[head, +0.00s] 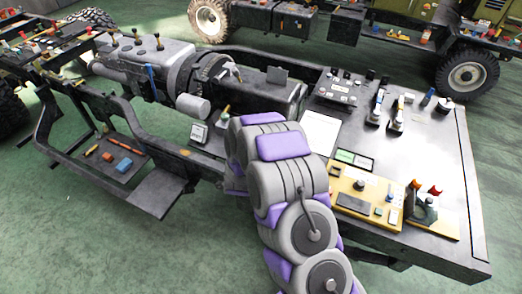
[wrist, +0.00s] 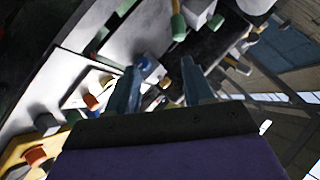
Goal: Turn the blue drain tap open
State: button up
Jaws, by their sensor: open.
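My gripper (wrist: 160,70) shows in the wrist view with its two fingers apart and nothing clearly held between them. A small round blue part (wrist: 145,66) shows beyond the fingers, close to the left fingertip in the picture; I cannot tell whether it is the drain tap or whether they touch. In the head view my grey and purple arm hides the gripper. A blue upright handle (head: 151,80) stands on the grey engine and gearbox side of the chassis. A blue-topped lever (head: 427,97) stands on the right deck. Which one is the drain tap is unclear.
The dark deck (head: 455,180) carries a yellow control panel (head: 365,196), a grey switch box (head: 336,90), a white plate (head: 320,132) and levers. A low side tray (head: 120,160) holds small coloured parts. Other vehicles stand behind. Green floor (head: 60,235) is clear at front left.

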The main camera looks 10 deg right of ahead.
jog(key=d+f+m+t+h, duration=0.2)
jog(key=d+f, duration=0.4)
jog(key=d, duration=0.2)
jog(key=shift+t+h, duration=0.5)
jog(key=shift+h, duration=0.2)
jog(key=x, duration=0.4)
jog(key=a+b+x, duration=0.1)
jog(key=x, duration=0.4)
jog(key=f+b+x, duration=0.1)
jog(key=x, duration=0.4)
jog(key=shift+a, duration=0.2)
jog(key=w+d, duration=0.2)
jog(key=shift+w+d+f+b, duration=0.25)
jog(key=shift+w+d+b, duration=0.05)
jog(key=shift+d, duration=0.05)
jog(key=shift+w+a+f, duration=0.1)
jog(key=shift+w+a, duration=0.05)
jog(key=shift+a, duration=0.65)
jog(key=shift+c, duration=0.3)
jog(key=shift+d, duration=0.55)
jog(key=c, duration=0.7)
jog(key=shift+a, duration=0.15)
